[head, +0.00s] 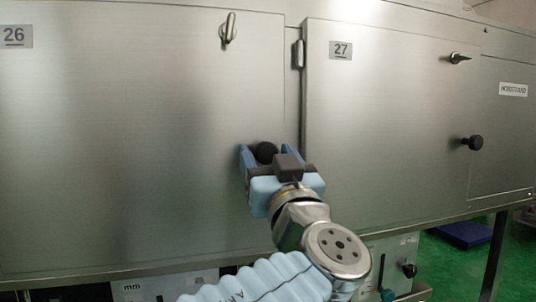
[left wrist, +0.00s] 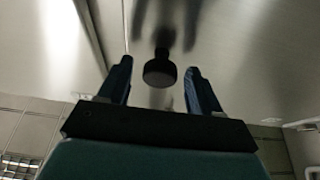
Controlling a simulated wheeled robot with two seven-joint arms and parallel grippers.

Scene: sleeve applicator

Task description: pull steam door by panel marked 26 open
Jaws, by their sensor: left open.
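The steam door marked 26 (head: 120,140) is a large brushed-steel panel at the left of the head view and looks closed. Its number label (head: 14,36) is at the top left. A metal latch handle (head: 229,28) points upright near its top right. A round black knob (head: 265,152) sits at its lower right. My left gripper (head: 262,155) is open, with its blue fingers on either side of the knob. In the left wrist view, the knob (left wrist: 160,70) shows between the two spread fingers, with gaps on both sides. My right gripper is not in view.
Door 27 (head: 385,130) stands to the right, with its own latch (head: 460,58) turned sideways and a black knob (head: 472,142). A metal hinge (head: 298,54) sits between the doors. A blue object (head: 462,234) lies on the green floor.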

